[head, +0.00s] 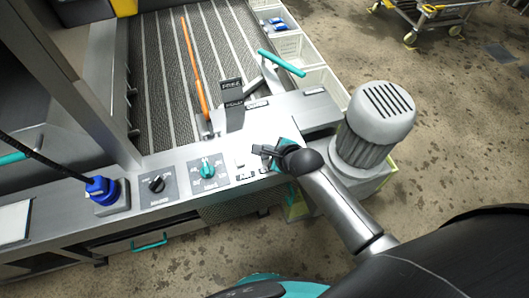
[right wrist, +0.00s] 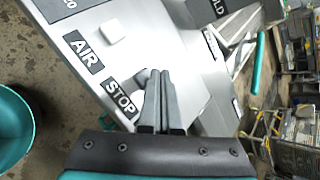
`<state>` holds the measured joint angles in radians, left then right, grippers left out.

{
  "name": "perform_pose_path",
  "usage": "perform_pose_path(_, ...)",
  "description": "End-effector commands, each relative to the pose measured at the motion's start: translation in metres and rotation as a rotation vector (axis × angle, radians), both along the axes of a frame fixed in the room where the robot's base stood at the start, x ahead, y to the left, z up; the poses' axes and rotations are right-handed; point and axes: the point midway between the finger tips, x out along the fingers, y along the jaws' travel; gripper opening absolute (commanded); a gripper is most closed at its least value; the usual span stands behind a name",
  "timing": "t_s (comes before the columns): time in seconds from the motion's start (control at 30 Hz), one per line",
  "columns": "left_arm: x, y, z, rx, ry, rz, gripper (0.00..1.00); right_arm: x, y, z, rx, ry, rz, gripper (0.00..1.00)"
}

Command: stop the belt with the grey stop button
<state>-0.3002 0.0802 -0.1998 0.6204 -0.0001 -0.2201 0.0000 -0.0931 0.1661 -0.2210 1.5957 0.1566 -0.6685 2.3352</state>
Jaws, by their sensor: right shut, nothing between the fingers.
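My right gripper (head: 262,152) is over the grey control panel (head: 155,165), its fingers shut and empty. In the right wrist view its fingertips (right wrist: 161,74) are at a grey rounded button, the stop button (right wrist: 143,77), beside the STOP label (right wrist: 123,100). The fingers hide much of the button; I cannot tell whether they touch it or whether it is pressed. In the head view the gripper covers that spot. The ribbed belt (head: 160,70) runs behind the panel. My left gripper is not in view.
A pale square button (right wrist: 113,31) sits by the AIR label (right wrist: 84,50). A teal knob (head: 208,170), a black knob (head: 156,184) and a blue connector (head: 101,189) line the panel. A grey motor (head: 375,125) stands right of my wrist. A teal-handled lever (head: 282,63) rises behind.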

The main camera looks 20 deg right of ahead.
Motion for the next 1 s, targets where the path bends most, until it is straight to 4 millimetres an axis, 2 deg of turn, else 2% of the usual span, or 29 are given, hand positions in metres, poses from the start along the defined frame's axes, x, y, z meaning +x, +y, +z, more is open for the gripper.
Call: perform_pose_path(1.0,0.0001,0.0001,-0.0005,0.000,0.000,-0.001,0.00,0.0002,0.0000,-0.0084,0.000,0.000,0.000,0.00)
